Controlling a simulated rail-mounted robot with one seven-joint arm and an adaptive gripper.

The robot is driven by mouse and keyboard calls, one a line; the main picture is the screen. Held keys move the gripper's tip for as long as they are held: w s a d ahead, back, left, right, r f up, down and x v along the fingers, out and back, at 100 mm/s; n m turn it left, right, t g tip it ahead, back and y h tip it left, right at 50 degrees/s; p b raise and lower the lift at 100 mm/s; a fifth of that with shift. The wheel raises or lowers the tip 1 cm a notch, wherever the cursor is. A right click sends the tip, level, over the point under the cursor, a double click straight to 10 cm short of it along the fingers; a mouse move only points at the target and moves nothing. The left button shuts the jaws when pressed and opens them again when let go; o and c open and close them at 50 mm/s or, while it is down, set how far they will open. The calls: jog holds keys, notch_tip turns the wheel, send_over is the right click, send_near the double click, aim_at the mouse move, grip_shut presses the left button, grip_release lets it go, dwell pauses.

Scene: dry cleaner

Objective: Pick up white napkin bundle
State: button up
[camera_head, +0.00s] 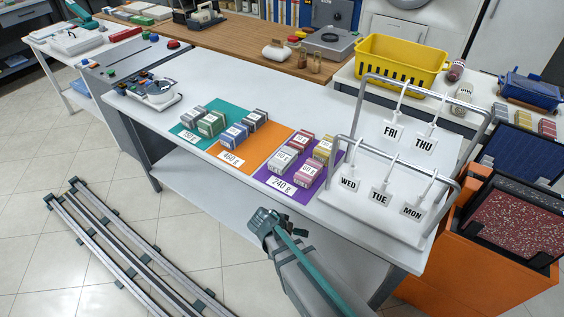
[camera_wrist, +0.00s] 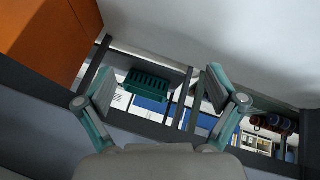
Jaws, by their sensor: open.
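A pale, off-white rolled bundle (camera_head: 463,95) lies on the white table right of the yellow basket. It looks most like a white napkin bundle, but it is small here and I cannot be sure. A reddish roll (camera_head: 456,71) lies just behind it. My gripper (camera_wrist: 162,92) is open and empty in the wrist view, its two teal-padded fingers wide apart. No bundle is between them.
A metal rack (camera_head: 405,100) with hanging day tags stands at the counter's right end, between my arm and the pale bundle. The yellow basket (camera_head: 368,67) is behind it. Labelled blocks sit on the purple mat (camera_head: 274,187) and other mats. An orange bin (camera_head: 480,275) is at right.

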aim_at(278, 162)
jog(key=w+a+r+m+t+y, duration=0.1)
jog(key=w+a+r+t, duration=0.2)
jog(key=a+r, duration=0.55)
jog(key=w+a+r+m+t, duration=0.1)
jog(key=w+a+r+t, duration=0.2)
jog(key=a+r, duration=0.55)
jog(key=d+r+h, duration=0.1)
jog(key=d+r, duration=0.1)
jog(key=w+d+r+h+p, duration=0.1)
jog(key=d+r, duration=0.1)
jog(key=w+d+r+m+t, duration=0.1)
jog(key=d+r, duration=0.1)
jog(key=d, duration=0.1)
jog(key=shift+w+r+h+p, duration=0.1)
jog(key=shift+w+h+p, duration=0.1)
jog(key=shift+h+p, duration=0.15)
jog(key=p+x, duration=0.1)
jog(key=x, duration=0.3)
jog(key=shift+w+d, duration=0.25)
jog(key=shift+r+p+x, duration=0.1)
jog(key=shift+p+x, duration=0.7)
jog(key=shift+x, duration=0.5)
jog(key=shift+r+p+x, duration=0.15)
jog(key=shift+p+x, duration=0.65)
jog(key=shift+x, duration=0.5)
jog(key=shift+w+d+f, duration=0.15)
jog(key=shift+w+f, duration=0.15)
jog(key=shift+w, duration=0.2)
jog(key=c, duration=1.2)
